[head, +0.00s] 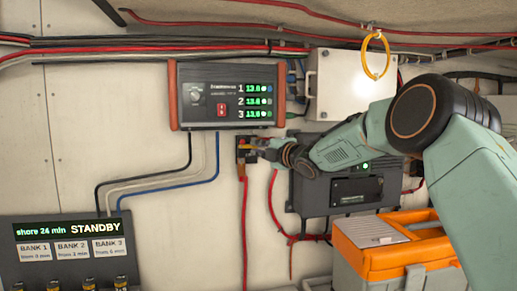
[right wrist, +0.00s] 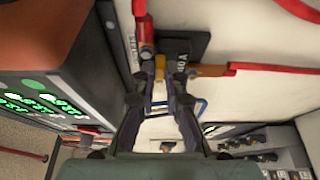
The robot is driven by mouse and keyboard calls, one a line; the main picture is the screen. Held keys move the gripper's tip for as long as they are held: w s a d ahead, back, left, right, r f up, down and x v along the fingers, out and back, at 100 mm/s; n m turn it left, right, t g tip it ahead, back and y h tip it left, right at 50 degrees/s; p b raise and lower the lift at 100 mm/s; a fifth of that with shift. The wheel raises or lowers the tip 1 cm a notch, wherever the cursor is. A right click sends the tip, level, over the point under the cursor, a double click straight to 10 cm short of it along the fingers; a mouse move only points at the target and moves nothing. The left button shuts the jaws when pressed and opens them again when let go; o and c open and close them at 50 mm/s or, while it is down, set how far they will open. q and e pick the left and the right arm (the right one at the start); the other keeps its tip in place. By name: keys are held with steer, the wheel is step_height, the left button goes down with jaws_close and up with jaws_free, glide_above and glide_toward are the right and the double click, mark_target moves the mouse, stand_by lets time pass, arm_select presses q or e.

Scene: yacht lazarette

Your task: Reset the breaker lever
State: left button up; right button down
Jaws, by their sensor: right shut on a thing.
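The breaker is a small dark block (head: 243,156) on the white wall below the charger display, with red cables at it. In the right wrist view its black body (right wrist: 188,46) fills the upper middle. The yellow breaker lever (right wrist: 160,66) shows between my fingertips. My right gripper (right wrist: 163,82) is shut on the lever, with one finger on each side. In the head view the right gripper (head: 259,147) reaches the breaker from the right and covers part of it. The lever's exact angle is hard to tell. My left gripper is not in view.
The charger (head: 223,95) with three green readouts hangs just above left. A white box (head: 345,82), a yellow ring (head: 376,55), a dark unit (head: 310,195) and an orange toolbox (head: 375,250) are to the right. A STANDBY panel (head: 70,245) is lower left. Red cables hang below the breaker.

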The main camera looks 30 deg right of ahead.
steer(key=shift+r, duration=0.1)
steer(key=c, duration=1.4)
jaws_free()
steer(key=shift+d, duration=0.15)
steer(key=shift+s, duration=0.15)
steer(key=s+d, duration=0.1)
steer(key=s, duration=1)
steer(key=shift+s+d, duration=0.3)
steer(key=shift+s, duration=0.05)
